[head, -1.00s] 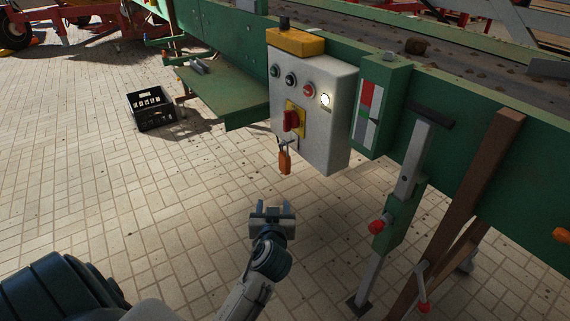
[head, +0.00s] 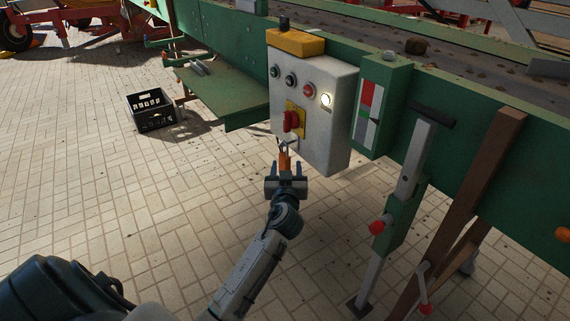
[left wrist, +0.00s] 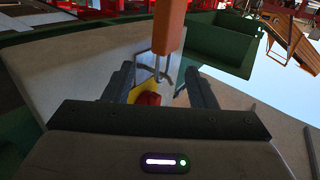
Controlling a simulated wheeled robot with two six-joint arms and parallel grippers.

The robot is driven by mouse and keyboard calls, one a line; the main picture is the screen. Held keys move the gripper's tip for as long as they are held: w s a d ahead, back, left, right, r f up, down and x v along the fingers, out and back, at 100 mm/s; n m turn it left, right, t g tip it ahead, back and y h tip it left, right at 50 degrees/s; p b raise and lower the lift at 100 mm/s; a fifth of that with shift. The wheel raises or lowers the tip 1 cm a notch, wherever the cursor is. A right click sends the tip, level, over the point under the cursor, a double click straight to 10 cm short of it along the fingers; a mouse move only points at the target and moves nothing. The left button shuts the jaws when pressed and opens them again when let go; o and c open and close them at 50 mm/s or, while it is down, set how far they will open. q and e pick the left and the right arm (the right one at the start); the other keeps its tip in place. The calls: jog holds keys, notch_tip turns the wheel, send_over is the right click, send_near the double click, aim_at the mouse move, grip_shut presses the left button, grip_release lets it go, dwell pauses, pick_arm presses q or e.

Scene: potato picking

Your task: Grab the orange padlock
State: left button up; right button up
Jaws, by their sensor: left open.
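The orange padlock (head: 284,161) hangs by its shackle below the red rotary switch (head: 291,121) on the grey control box (head: 335,115). My left gripper (head: 286,168) is open just below and around the padlock's lower part in the head view, which partly hides the padlock. In the left wrist view the orange padlock body (left wrist: 169,25) and its metal shackle show ahead, between and beyond the two open fingers (left wrist: 160,85). I cannot tell whether the fingers touch it. The right gripper is not in view.
The control box is fixed to the green conveyor frame (head: 540,150). A green shelf (head: 225,90) juts out on its left. A green-and-grey support leg (head: 404,190) and a brown post (head: 470,200) stand at right. A black crate (head: 152,110) sits on the paved floor.

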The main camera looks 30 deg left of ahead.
aim_at(287, 156)
pick_arm(q)
jog(key=x, duration=0.3)
jog(key=shift+w+a, duration=0.2)
jog(key=shift+w, duration=0.15)
grip_shut()
